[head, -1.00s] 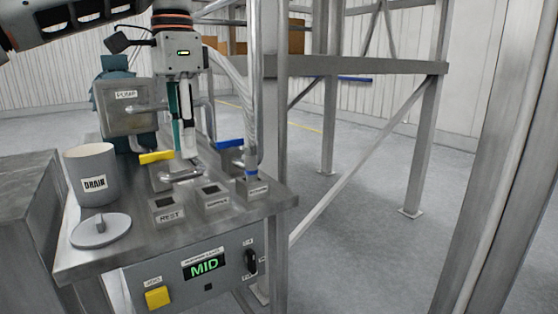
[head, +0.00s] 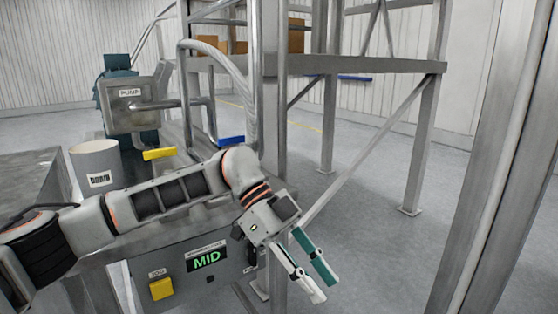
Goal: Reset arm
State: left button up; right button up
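My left arm comes in from the left and stretches low across the front of the machine table. My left gripper (head: 325,289) points down and to the right, past the table's right end, over the floor. Its two teal and pale fingers are apart, with nothing visible between them. The arm covers much of the table top, including the labelled blocks. My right gripper is not in view.
The grey DRAIN cup (head: 96,166) stands behind my arm. The PUMP box (head: 133,104), yellow handle (head: 160,154) and blue handle (head: 231,140) lie beyond it. The control panel (head: 190,283) reads MID below the arm. A metal frame (head: 428,150) stands right; floor between is free.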

pick_arm(q)
jog(key=s+d+m+g+h, duration=0.2)
jog(key=s+d+h, duration=0.3)
jog(key=d+h, duration=0.45)
jog(key=w+a+f+n+t+y, duration=0.2)
jog(key=w+a+f+n+t, duration=0.3)
jog(key=a+f+n+t, duration=0.6)
jog(key=w+a+f+n+t+y, duration=0.35)
jog(key=a+f+n+t, duration=0.45)
jog(key=t, duration=0.6)
jog(key=s+a+f+n+g+y, duration=0.1)
jog(key=s+a+f+g+y, duration=0.2)
jog(key=s+a+f, duration=0.5)
jog(key=s+a+f+n+g+y, duration=0.2)
jog(key=s+a+f+y, duration=0.4)
jog(key=f, duration=0.9)
jog(key=s+a+g, duration=0.1)
jog(key=s+a, duration=0.2)
jog(key=s, duration=0.1)
jog(key=shift+a+f, duration=0.25)
jog(key=shift+f, duration=0.05)
